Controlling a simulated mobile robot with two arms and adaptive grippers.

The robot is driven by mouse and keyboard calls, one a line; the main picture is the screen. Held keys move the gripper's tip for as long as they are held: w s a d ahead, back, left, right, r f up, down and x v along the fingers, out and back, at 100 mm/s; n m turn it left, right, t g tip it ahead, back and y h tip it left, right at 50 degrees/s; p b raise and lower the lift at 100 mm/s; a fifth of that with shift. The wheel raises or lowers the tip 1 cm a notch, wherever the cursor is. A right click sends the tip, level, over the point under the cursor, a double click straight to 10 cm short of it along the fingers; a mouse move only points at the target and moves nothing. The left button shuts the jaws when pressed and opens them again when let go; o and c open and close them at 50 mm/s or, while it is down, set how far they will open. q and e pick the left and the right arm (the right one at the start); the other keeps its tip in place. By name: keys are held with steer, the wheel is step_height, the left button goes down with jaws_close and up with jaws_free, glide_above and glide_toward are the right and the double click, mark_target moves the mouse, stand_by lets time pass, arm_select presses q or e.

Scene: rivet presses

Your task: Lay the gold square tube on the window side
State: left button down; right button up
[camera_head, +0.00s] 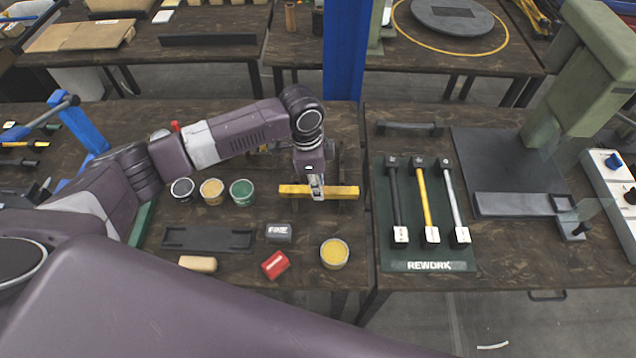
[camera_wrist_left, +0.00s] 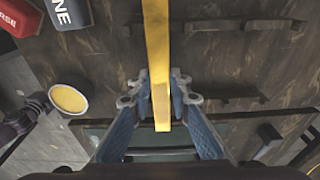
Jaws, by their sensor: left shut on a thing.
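The gold square tube (camera_head: 345,191) lies left-to-right in the head view, over the right part of the left table. In the left wrist view the tube (camera_wrist_left: 156,50) runs from the top edge down between the fingers. Dark low rails (camera_wrist_left: 222,99) are on the tabletop beside and under the tube. I cannot tell whether the tube touches them. No window label is readable. My right gripper does not show.
Left of the tube are several round cups, including a green one (camera_head: 242,192), and a dark tray (camera_head: 208,238). Nearer are a FINE block (camera_head: 278,232), a red block (camera_head: 275,264) and a yellow cup (camera_head: 334,253). A REWORK mat (camera_head: 427,266) with three tools lies right.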

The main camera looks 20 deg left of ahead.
arm_select(q)
steer(key=c, duration=1.8)
jaws_free()
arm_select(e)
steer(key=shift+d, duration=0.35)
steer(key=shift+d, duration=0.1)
arm_select(q)
steer(key=shift+r, duration=0.2)
step_height(320, 180, up, 12)
steer(key=a+b, duration=0.1)
steer(key=shift+s+a+r+b, duration=0.15)
steer(key=shift+s+r+b, duration=0.05)
steer(key=shift+r+b, duration=0.1)
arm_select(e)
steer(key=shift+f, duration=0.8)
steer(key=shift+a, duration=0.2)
arm_select(q)
steer(key=shift+f, duration=0.1)
